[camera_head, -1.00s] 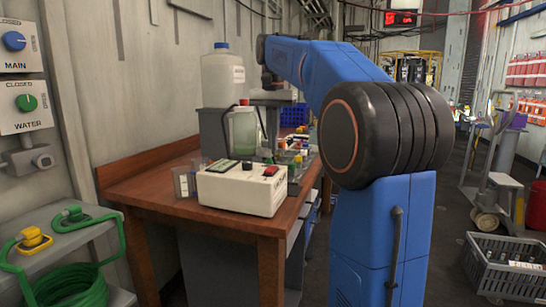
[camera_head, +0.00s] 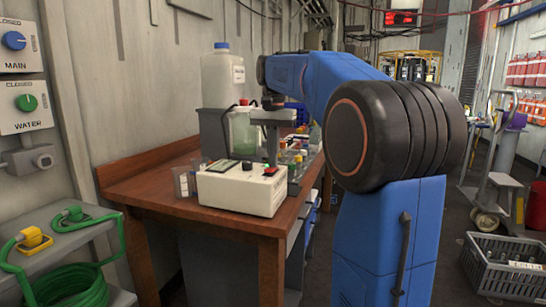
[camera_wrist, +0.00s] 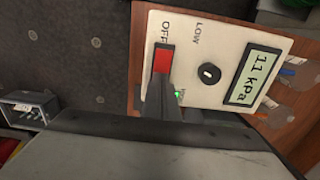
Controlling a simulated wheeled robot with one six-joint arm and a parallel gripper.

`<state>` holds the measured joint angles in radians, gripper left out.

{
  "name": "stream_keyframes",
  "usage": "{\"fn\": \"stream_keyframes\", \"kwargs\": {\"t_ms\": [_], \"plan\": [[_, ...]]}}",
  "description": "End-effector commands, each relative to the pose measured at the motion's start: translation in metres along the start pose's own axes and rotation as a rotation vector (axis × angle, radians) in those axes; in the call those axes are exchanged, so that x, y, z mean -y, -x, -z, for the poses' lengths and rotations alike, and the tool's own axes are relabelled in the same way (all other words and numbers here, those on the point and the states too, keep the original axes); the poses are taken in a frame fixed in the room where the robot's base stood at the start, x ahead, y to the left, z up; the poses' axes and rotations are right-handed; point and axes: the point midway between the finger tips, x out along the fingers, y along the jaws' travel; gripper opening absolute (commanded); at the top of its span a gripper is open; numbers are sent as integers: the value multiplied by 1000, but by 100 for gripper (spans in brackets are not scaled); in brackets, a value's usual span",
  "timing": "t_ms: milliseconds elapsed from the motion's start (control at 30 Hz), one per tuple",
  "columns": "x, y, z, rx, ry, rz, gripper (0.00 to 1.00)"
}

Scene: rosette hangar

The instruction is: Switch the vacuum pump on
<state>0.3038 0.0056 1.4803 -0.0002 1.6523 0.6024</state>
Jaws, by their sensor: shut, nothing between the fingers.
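The vacuum pump's white control box (camera_head: 240,190) sits on the wooden bench. It has a display, a black knob and a red switch (camera_head: 269,171). In the wrist view the box (camera_wrist: 185,60) carries the red switch (camera_wrist: 163,59), marked OFF at one end; the label at the other end is mostly hidden by my fingers. A small green light (camera_wrist: 177,94) glows beside them. The display (camera_wrist: 253,75) seems to read 1.1 kPa. My gripper (camera_wrist: 163,82) is shut and empty, its tips at or over the switch's end away from OFF. Contact is not clear.
The bench's front left (camera_head: 150,190) is clear. A grey crate (camera_head: 507,265) is on the floor at right.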

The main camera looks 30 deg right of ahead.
Motion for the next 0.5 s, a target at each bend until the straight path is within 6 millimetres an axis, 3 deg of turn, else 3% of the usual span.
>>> {"fn": "stream_keyframes", "kwargs": {"t_ms": [500], "plan": [[0,2,-11,5,1,-3,0]]}}
